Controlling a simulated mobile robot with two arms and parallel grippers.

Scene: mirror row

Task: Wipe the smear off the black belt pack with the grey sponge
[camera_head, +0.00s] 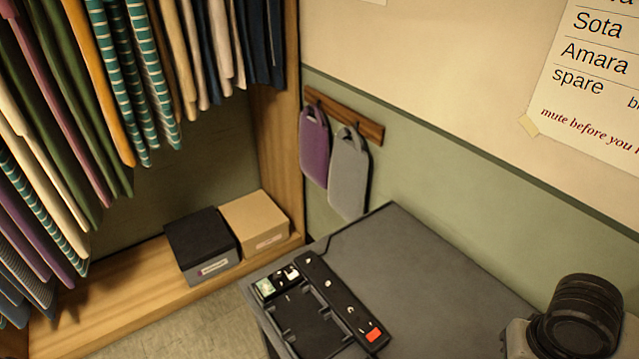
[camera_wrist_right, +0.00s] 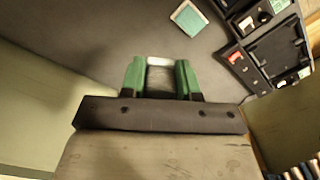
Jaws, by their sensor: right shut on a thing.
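In the right wrist view my right gripper (camera_wrist_right: 160,78) has its green fingers shut on a small grey block with a pale far edge, which looks like the grey sponge (camera_wrist_right: 159,76). It is over the grey table top. I cannot make out the black belt pack for certain, and I see no smear. Small black and white pieces (camera_head: 287,275) sit at the far end of the black tray (camera_head: 315,325), too small to tell apart. In the head view only part of my right arm shows at the lower right. My left gripper is in neither view.
The grey table (camera_head: 420,260) is bare between the tray and my right arm in the head view. A teal and white square (camera_wrist_right: 190,18) lies on it in the wrist view. Purple (camera_head: 314,150) and grey (camera_head: 348,175) pouches hang on the wall. Boxes (camera_head: 255,222) stand under hanging clothes.

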